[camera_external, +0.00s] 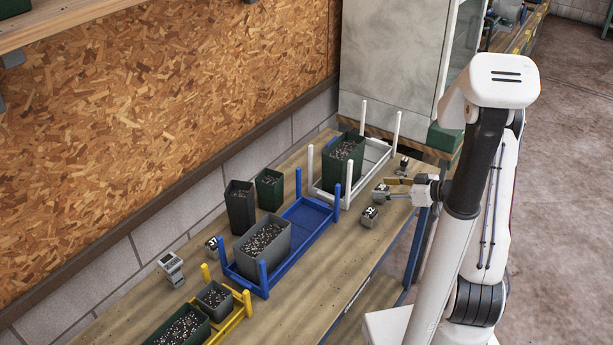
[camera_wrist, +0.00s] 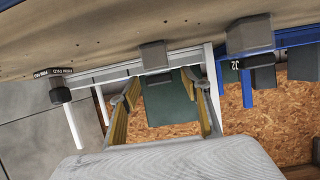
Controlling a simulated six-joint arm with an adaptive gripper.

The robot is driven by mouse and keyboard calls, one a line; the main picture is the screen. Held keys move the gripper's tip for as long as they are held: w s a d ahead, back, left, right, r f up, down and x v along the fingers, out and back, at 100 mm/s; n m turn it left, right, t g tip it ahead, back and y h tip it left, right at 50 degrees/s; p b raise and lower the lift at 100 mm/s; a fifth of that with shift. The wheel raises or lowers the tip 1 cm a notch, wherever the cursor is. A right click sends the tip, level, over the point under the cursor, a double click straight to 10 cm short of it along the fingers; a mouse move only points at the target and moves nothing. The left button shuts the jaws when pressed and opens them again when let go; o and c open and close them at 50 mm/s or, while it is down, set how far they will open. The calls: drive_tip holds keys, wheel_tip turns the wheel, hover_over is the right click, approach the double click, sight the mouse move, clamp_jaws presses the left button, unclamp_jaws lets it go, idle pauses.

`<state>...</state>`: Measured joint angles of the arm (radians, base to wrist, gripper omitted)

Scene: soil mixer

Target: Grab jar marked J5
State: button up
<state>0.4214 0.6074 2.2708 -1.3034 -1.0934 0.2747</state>
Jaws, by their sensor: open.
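No label reading J5 is legible in either view. In the external view, a small grey jar (camera_external: 369,217), whose label looks like J2, stands on the bench by the front edge, left of and below my gripper. A small dark jar (camera_external: 403,165) with an unreadable label stands behind my gripper. Another small jar (camera_external: 212,243) is at the left of the blue tray, its label unclear. My gripper (camera_external: 398,188) is open and empty above the bench beside the white tray. In the wrist view, its yellow-padded fingers (camera_wrist: 165,115) are spread, with a green container (camera_wrist: 170,101) beyond them.
A white tray (camera_external: 328,190) with posts holds a green soil container (camera_external: 342,160). The blue tray (camera_external: 310,218) and a yellow rack (camera_external: 245,300) stand further left. Two dark bins (camera_external: 240,207) (camera_external: 269,190) stand near the wall. Bare bench (camera_external: 330,275) lies along the front.

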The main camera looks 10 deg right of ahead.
sight(389, 189)
drive_tip(key=c, duration=1.2)
drive_tip(key=shift+r, duration=0.1)
drive_tip(key=shift+r, duration=4.9)
